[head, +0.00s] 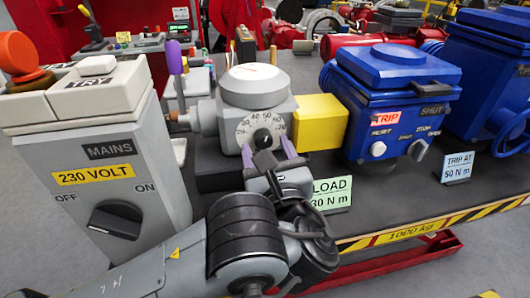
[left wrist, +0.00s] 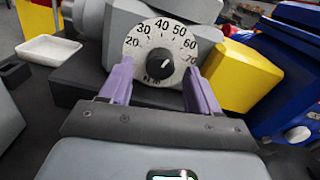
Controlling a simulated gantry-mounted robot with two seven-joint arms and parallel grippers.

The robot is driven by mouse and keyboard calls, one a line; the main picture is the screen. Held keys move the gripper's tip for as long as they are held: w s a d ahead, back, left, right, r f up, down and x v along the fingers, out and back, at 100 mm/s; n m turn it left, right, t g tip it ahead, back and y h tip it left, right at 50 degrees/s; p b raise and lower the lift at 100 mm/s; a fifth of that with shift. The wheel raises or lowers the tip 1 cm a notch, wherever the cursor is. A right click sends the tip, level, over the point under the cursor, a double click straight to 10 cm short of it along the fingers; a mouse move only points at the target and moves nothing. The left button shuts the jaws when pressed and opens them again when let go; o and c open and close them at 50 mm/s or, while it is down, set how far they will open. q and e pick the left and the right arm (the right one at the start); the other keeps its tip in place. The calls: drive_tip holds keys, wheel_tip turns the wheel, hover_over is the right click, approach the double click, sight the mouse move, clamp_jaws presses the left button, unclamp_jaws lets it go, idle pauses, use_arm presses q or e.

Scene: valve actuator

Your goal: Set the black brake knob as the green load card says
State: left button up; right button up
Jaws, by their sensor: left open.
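The black brake knob (head: 263,138) sits at the centre of a pale dial (head: 247,127) on the grey actuator. In the left wrist view the dial numbers run from 20 to 70 around the knob (left wrist: 159,67). I cannot clearly tell which number the knob points to. The green load card (head: 331,196) reads LOAD 30 N m; my gripper hides its left edge. My left gripper (head: 267,154) is open, its purple fingers pointing at the dial, one on each side below the knob. They appear apart from the knob. My right gripper is not in view.
A yellow block (head: 318,122) stands right of the dial. Beyond it is a blue trip unit (head: 390,100) with a blue TRIP AT 50 N m card (head: 458,167). A grey mains box (head: 105,150) with a black switch stands at left. The bench has a striped front edge.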

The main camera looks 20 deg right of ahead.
use_arm(q)
drive_tip(key=shift+w+d+b, duration=0.2)
drive_tip(key=shift+w+b, duration=0.2)
drive_tip(key=shift+w, duration=0.65)
drive_tip(key=shift+c, duration=0.4)
drive_tip(key=c, duration=1)
